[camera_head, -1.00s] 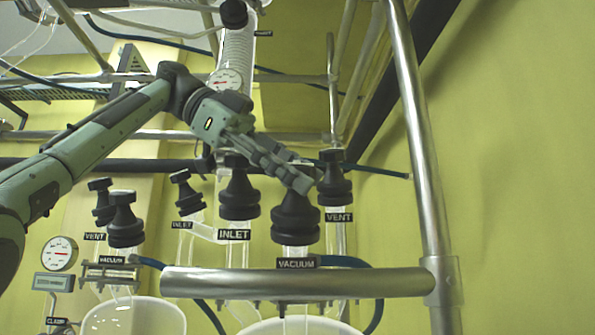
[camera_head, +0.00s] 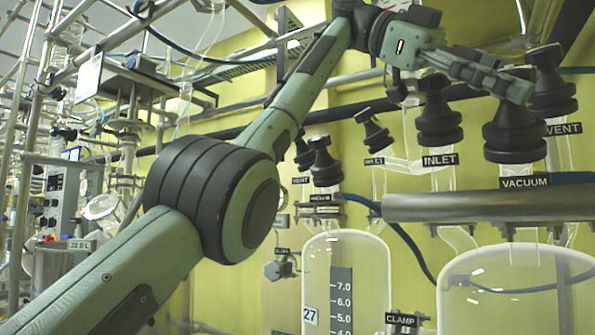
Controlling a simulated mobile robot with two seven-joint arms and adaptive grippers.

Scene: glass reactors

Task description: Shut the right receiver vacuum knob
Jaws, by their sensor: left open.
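The right receiver's black vacuum knob (camera_head: 513,132) stands above the label VACUUM (camera_head: 526,182), at the right of the head view. My left gripper (camera_head: 520,85) is at the top of this knob, with its fingers over the knob's handle and hiding it. The fingers are open; whether they touch the knob I cannot tell. The knob's turn position is hidden. My right gripper is not in view.
A black inlet knob (camera_head: 438,115) stands just left of the vacuum knob, and a vent knob (camera_head: 552,85) just right and behind. A thick steel rail (camera_head: 440,207) runs below. Glass receivers (camera_head: 345,270) stand underneath. A smaller vacuum knob (camera_head: 325,162) is further left.

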